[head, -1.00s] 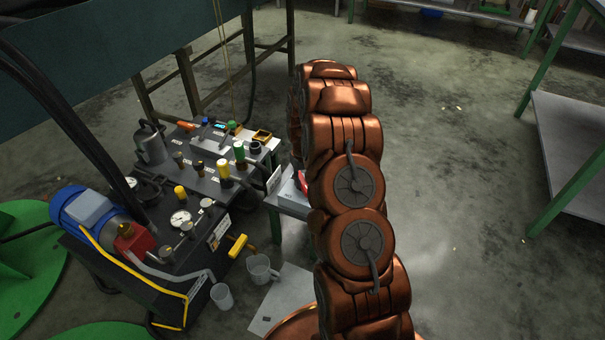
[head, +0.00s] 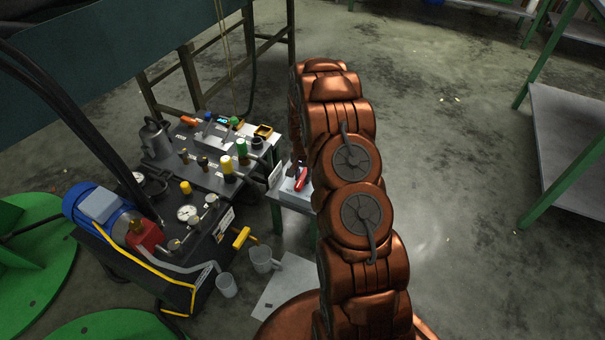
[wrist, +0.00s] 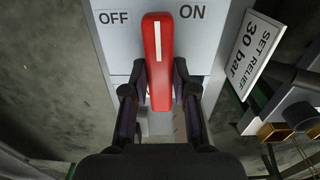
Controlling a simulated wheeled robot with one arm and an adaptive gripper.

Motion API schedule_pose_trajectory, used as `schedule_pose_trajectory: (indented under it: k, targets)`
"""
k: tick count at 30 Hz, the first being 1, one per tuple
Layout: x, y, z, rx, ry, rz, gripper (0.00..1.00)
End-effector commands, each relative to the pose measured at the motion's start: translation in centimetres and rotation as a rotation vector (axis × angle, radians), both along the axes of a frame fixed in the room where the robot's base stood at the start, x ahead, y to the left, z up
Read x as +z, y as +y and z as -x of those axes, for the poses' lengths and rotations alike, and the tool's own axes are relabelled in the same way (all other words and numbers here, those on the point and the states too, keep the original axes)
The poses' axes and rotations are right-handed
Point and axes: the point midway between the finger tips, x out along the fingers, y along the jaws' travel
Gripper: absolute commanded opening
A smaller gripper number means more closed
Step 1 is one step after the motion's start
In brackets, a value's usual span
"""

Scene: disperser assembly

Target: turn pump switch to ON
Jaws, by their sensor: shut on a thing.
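The pump switch is a red handle (wrist: 158,35) with a white line along it, on a grey panel (wrist: 117,60) in the wrist view. The handle points up the picture, between the OFF label (wrist: 114,18) on its left and the ON label (wrist: 191,12) on its right. My gripper (wrist: 160,72) is shut on the handle, with one dark finger on each side. In the head view the red handle (head: 301,179) shows on a grey box (head: 287,193) left of my arm. My gripper is mostly hidden there.
A "SET RELIEF 30 bar" sign (wrist: 256,52) stands close right of the panel in the wrist view. In the head view the pump unit (head: 205,176) with knobs and gauges is left of my arm. A grey cup (head: 261,258) is nearby.

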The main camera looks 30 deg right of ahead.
Motion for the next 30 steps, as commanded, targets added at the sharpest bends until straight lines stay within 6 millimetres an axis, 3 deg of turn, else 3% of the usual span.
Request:
schedule_pose_trajectory:
  k: [20,21,27,30]
  targets:
    - [-0.02,-0.07,0.09,-0.064,0.001,0.000,0.00]
    - [-0.02,-0.07,0.09,-0.064,0.001,0.000,0.29]
    - [-0.01,0.00,0.04,-0.062,0.001,0.000,0.50]
    - [-0.02,0.03,0.02,-0.061,0.001,0.000,0.52]
